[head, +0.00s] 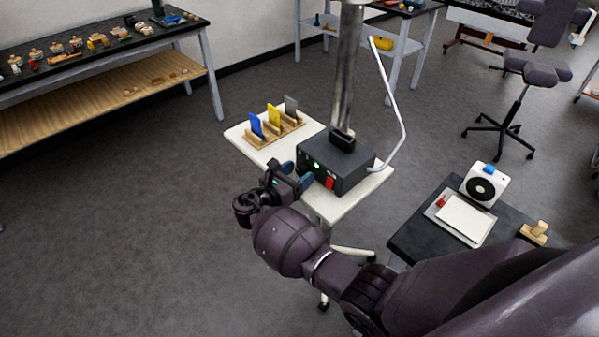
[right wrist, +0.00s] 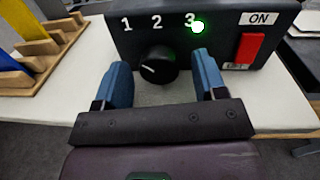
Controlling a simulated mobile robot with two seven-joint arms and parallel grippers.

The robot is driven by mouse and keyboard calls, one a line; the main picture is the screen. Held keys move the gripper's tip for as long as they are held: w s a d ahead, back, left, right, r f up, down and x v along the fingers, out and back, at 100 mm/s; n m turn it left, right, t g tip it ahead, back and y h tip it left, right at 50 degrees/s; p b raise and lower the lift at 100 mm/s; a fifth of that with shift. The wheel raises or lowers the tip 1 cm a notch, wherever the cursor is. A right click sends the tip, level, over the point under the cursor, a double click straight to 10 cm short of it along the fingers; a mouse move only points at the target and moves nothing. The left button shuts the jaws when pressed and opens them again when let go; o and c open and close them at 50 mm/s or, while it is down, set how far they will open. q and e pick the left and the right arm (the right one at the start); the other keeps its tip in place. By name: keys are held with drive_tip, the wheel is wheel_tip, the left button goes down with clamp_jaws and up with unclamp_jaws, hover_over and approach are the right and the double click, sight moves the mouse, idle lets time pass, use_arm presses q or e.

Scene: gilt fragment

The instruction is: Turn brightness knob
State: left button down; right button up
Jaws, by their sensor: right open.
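The black control box (head: 340,160) stands on a small white table. In the right wrist view its front face (right wrist: 220,52) shows the numbers 1, 2 and 3, with a green light (right wrist: 197,27) lit by the 3. A round black knob (right wrist: 157,65) with a white pointer mark sits below the numbers; the mark points to the upper left. A red switch (right wrist: 248,48) with an ON label is to its right. My right gripper (right wrist: 162,82) is open, its blue fingers on either side of the knob, apart from it. In the head view the right gripper (head: 297,176) is at the box's front. My left gripper is not in view.
A wooden rack (head: 275,130) with blue, yellow and grey plates stands behind and left of the box. A metal column and a white bent tube rise behind the box. A dark table (head: 410,233) with a white device (head: 485,185) is at right.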

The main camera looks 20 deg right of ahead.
drive_tip(key=shift+a, duration=0.1)
drive_tip(key=shift+c, duration=0.2)
drive_tip(key=c, duration=0.9)
drive_tip(key=shift+m+b, duration=0.45)
drive_tip(key=shift+m, duration=0.95)
drive_tip(key=o, duration=0.9)
drive_tip(key=shift+o, duration=0.2)
